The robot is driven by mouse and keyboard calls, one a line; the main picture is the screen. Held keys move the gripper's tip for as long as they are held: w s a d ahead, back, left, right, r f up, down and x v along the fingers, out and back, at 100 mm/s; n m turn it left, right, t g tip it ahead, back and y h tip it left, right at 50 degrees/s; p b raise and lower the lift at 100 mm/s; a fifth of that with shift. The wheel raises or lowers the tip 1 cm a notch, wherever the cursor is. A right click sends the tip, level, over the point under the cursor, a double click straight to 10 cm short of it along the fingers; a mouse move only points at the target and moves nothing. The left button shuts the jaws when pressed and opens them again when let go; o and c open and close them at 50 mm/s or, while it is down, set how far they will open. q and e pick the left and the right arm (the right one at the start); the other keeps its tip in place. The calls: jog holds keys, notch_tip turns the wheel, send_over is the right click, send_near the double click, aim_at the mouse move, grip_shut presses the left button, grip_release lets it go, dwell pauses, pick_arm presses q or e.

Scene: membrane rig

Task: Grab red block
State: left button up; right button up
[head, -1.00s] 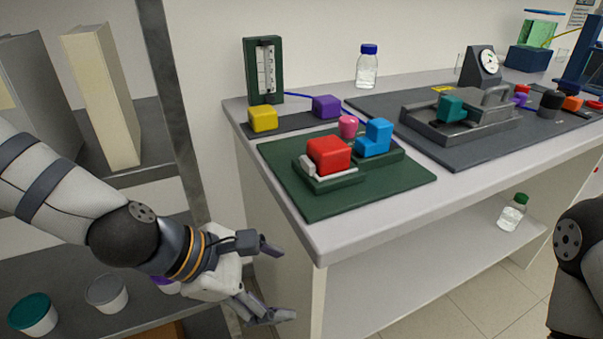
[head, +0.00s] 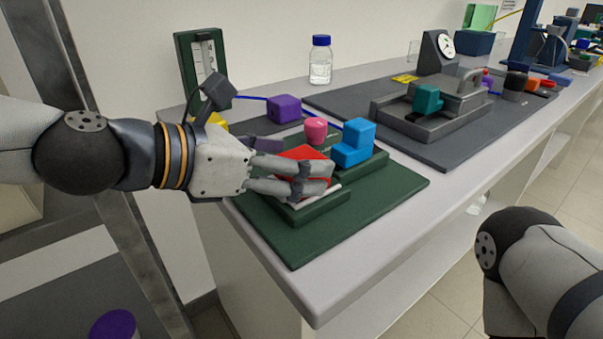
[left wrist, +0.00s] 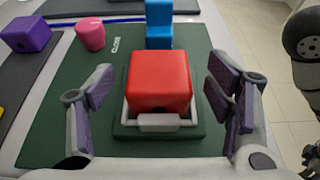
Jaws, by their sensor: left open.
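The red block (left wrist: 158,80) sits in a holder with a light metal rim on a raised green base (left wrist: 190,133). In the head view the red block (head: 302,153) is partly hidden behind my left gripper's fingers. My left gripper (head: 305,182) is over the near side of the block. In the left wrist view my left gripper (left wrist: 158,103) is open, with one finger on each side of the block and a visible gap on both sides. My right arm shows at the lower right of the head view, but its gripper is out of frame.
A blue stepped block (head: 354,146) and a pink piece (head: 315,131) stand just behind the red block. A purple block (head: 284,109) and a yellow block (head: 214,122) are farther back. The green mat (head: 395,195) has bare room to the right.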

pick_arm(q)
jog(key=shift+x, duration=0.85)
jog(key=shift+a, duration=0.15)
jog(key=shift+c, duration=0.5)
jog(key=c, duration=1.3)
